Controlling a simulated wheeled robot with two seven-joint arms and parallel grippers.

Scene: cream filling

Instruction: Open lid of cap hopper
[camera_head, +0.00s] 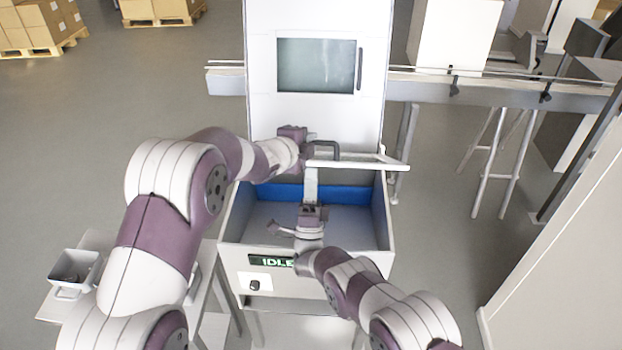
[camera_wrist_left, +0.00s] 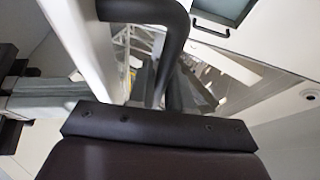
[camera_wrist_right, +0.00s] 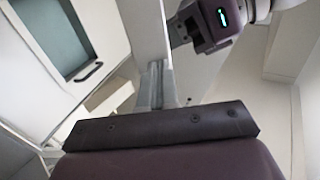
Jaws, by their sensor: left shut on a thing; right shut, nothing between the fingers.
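The hopper lid (camera_head: 362,164) is a white panel, lifted and seen nearly edge-on above the open hopper bin (camera_head: 232,225), whose blue inner back wall shows. A dark bar handle (camera_head: 328,146) is on the lid. My left gripper (camera_head: 309,150) is shut on this handle. The left wrist view shows the handle (camera_wrist_left: 150,12) close up beside the white lid (camera_wrist_left: 88,45). My right gripper (camera_head: 311,178) is shut and empty over the bin, its fingers pointing up at the lid. The right wrist view shows its fingers (camera_wrist_right: 156,82) at the lid edge (camera_wrist_right: 146,30); contact is unclear.
The tall white machine body (camera_head: 318,20) with a grey window stands behind the bin. A display reading IDLE (camera_head: 271,261) and a dark knob are on the bin front. A conveyor (camera_head: 485,92) runs right. A side table with a small metal container (camera_head: 76,267) is at left.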

